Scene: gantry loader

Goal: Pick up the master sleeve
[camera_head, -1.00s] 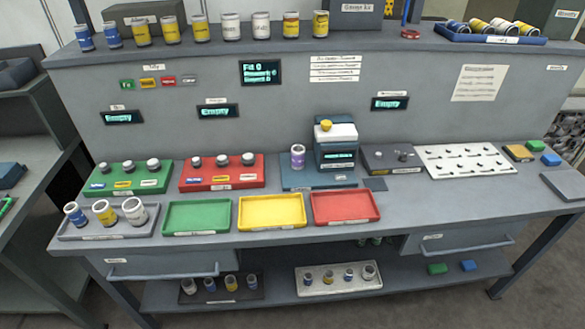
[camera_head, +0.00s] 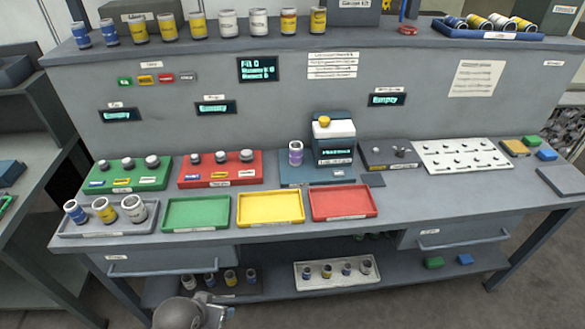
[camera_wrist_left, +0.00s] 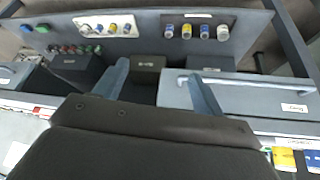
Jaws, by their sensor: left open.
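A purple-and-white sleeve (camera_head: 296,153) stands upright on the blue base beside the white-topped gauge machine (camera_head: 333,140). No label that I can read names the master sleeve, so I cannot tell for sure which one it is. My left gripper (camera_wrist_left: 160,88) is open and empty in the left wrist view, its two blue fingers apart. In the head view, part of my left arm (camera_head: 190,312) shows at the bottom edge, in front of the lower shelf and well below the purple sleeve. My right gripper is not in view.
Green (camera_head: 196,213), yellow (camera_head: 271,207) and red (camera_head: 343,202) trays lie empty along the bench front. A grey tray (camera_head: 80,231) at left holds three sleeves. Drawers (camera_head: 165,262) hang below. The lower shelf holds a white tray (camera_head: 301,279) and a dark tray with sleeves.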

